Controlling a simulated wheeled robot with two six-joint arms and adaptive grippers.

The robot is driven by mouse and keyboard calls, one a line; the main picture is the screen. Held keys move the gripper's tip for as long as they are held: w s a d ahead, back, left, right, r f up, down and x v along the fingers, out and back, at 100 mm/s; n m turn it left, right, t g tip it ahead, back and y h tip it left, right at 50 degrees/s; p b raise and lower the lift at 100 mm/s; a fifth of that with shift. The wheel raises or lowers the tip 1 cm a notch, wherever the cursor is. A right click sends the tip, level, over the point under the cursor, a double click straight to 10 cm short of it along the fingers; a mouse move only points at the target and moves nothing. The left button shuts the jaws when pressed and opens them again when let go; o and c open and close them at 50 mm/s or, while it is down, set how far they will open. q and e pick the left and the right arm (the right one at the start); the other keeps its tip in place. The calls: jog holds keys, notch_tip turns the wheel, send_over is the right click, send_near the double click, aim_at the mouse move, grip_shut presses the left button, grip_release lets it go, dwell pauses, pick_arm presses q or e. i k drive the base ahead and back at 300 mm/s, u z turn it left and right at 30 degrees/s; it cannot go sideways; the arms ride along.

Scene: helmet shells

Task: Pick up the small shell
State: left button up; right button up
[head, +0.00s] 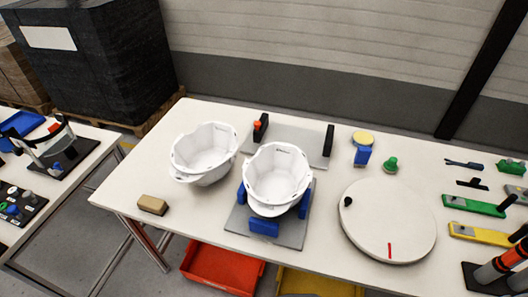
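Two white helmet shells lie open side up on the table. The left shell (204,152) rests on the bare tabletop, slightly tilted. The right shell (277,178) sits among blue blocks (264,227) on a grey plate (290,236). The two look close in size, and I cannot tell for certain which is the small one. They stand side by side with little room between them. Neither of my grippers is in the head view.
The white table (130,190) also bears a tan block (152,205), a round white disc (388,220), a grey plate with black posts (295,142) behind the shells, and several tools at right. Red (222,268) and yellow (320,284) bins are below the front edge.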

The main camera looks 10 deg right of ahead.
aim_at(276, 178)
jog(key=u, duration=1.8)
jog(key=k, duration=1.35)
jog(key=z, duration=2.2)
jog(key=i, duration=0.55)
jog(key=z, duration=0.05)
